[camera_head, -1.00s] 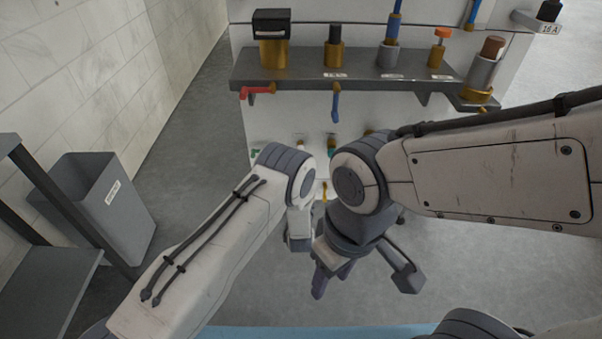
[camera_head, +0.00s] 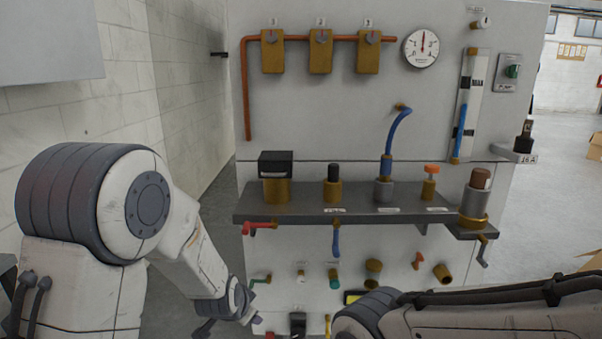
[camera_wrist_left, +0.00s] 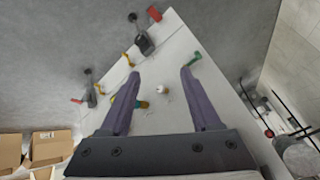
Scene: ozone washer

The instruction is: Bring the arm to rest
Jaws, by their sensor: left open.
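My left arm (camera_head: 100,230) comes in from the left in the head view, bent at a large grey joint and reaching down toward the lower left of the panel. My left gripper (camera_head: 230,326) is at the bottom of that view, partly cut off by the frame edge. In the left wrist view its two purple-grey fingers (camera_wrist_left: 160,76) are spread apart with nothing held between them. They point toward the white panel face with its small fittings. My right arm (camera_head: 470,322) crosses the bottom right of the head view; its gripper is out of the picture.
The white panel (camera_head: 330,110) carries a grey shelf (camera_head: 320,212) with several brass fittings, a gauge (camera_head: 421,48) and copper pipe (camera_head: 246,90). Small valves stick out below the shelf. Cardboard boxes (camera_wrist_left: 50,146) show in the left wrist view. Open floor lies right of the panel.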

